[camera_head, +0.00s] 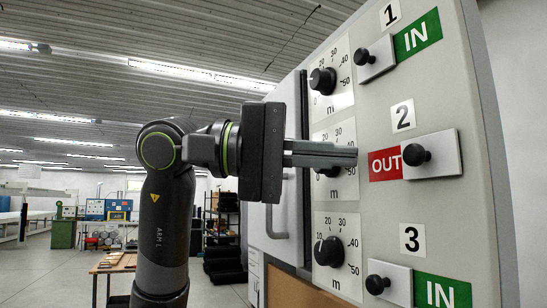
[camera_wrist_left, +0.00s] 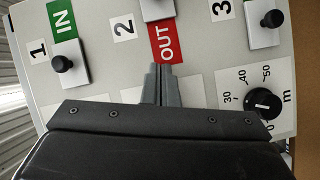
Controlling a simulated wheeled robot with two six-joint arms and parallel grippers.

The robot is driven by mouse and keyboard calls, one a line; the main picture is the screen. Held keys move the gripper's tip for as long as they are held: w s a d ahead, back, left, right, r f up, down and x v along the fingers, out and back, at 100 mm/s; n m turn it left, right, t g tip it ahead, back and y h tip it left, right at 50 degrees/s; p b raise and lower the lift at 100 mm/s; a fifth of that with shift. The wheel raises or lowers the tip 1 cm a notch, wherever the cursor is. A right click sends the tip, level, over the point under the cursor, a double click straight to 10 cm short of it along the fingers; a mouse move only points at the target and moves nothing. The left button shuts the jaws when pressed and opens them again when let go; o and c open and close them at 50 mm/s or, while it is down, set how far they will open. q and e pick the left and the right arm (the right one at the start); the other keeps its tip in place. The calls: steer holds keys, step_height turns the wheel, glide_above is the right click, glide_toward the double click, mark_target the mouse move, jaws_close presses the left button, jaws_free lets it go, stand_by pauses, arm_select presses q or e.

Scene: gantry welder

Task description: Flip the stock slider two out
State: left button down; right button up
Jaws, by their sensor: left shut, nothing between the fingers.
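Slider two is a pale plate (camera_head: 443,154) with a round black knob (camera_head: 416,155), below the number 2 label (camera_head: 403,115). The plate sits on the right of its row, with the red OUT sign (camera_head: 384,164) uncovered at its left. My left gripper (camera_head: 355,153) is shut and empty, its fingertips just left of the OUT sign in the head view. In the left wrist view the shut fingertips (camera_wrist_left: 163,68) are at the edge of the OUT sign (camera_wrist_left: 167,42), and the slider plate (camera_wrist_left: 158,10) is partly cut off by the top edge. My right gripper is not in view.
Slider one (camera_head: 376,58) and slider three (camera_head: 388,284) sit left, showing green IN signs. Dials (camera_head: 323,81) line the panel's left side; my gripper partly covers the middle one. A cabinet handle (camera_head: 279,215) is behind my gripper. The workshop at left is open.

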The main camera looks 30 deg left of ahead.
arm_select(q)
steer(key=s+a+r+b, duration=0.1)
steer(key=s+a+b, duration=0.1)
steer(key=s+a, duration=0.3)
steer(key=shift+s+a, duration=0.25)
steer(key=shift+a, duration=0.4)
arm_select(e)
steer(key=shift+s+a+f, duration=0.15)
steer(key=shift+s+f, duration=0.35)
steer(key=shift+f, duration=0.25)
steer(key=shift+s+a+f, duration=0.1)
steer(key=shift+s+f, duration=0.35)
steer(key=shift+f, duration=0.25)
arm_select(q)
steer(key=shift+r, duration=0.1)
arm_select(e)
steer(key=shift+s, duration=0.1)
